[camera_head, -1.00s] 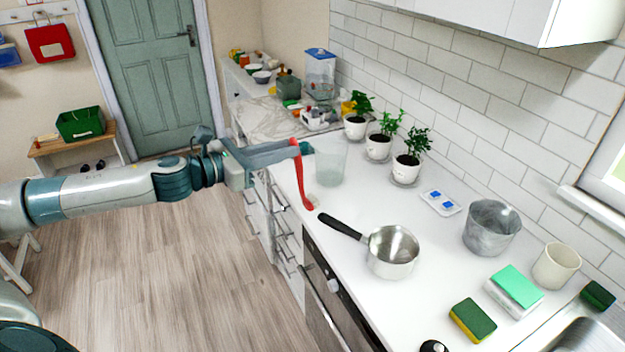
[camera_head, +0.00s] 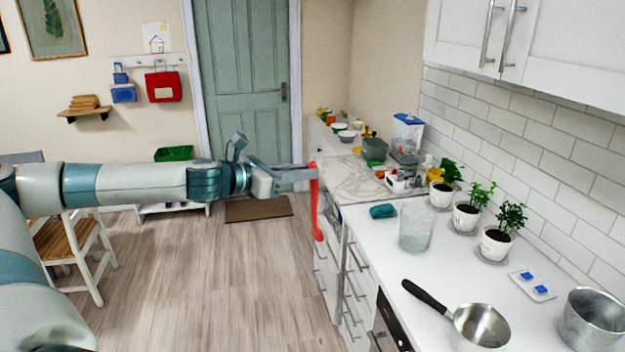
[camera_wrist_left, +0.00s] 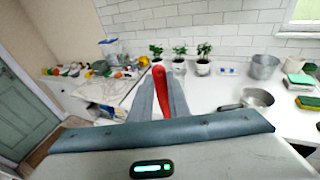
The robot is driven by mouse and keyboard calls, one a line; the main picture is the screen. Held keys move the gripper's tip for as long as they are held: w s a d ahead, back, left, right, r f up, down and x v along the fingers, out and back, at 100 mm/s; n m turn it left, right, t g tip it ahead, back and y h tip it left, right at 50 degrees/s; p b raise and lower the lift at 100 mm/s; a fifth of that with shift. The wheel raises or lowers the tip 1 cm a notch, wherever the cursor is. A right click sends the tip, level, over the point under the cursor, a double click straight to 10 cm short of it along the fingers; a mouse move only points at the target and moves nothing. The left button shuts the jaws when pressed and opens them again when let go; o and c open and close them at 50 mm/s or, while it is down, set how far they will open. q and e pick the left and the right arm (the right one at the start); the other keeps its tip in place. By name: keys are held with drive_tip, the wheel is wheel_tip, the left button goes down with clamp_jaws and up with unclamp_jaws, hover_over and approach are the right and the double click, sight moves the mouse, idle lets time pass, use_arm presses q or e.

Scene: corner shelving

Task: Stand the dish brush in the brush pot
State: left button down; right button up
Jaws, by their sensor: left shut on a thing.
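The red dish brush (camera_head: 316,208) is held in my left gripper (camera_head: 311,176), which is shut on it near its upper end. It hangs roughly upright with its lower end down, beside the counter's front edge and in front of the drawers. In the left wrist view the brush (camera_wrist_left: 161,92) stands between the two grey fingers. A clear tumbler-like container (camera_head: 416,226) stands upright on the counter, to the right of the gripper and apart from it. I cannot tell whether it is the brush pot. My right gripper is not in view.
A teal item (camera_head: 383,211) lies beside the clear container. Several potted plants (camera_head: 467,215) line the wall. A saucepan (camera_head: 480,325) and a grey metal pot (camera_head: 592,318) stand nearer on the white counter (camera_head: 375,245). Open floor lies left of the drawers.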

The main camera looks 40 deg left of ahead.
use_arm(q)
drive_tip(key=w+d+r+m+g+h+b, duration=0.1)
drive_tip(key=w+d+r+g+b, duration=0.1)
drive_tip(key=d, duration=0.5)
drive_tip(key=w+b, duration=0.1)
drive_tip(key=w, duration=0.1)
drive_tip(key=shift+w+g+b, duration=0.3)
drive_tip(key=shift+w, duration=0.1)
idle(0.5)
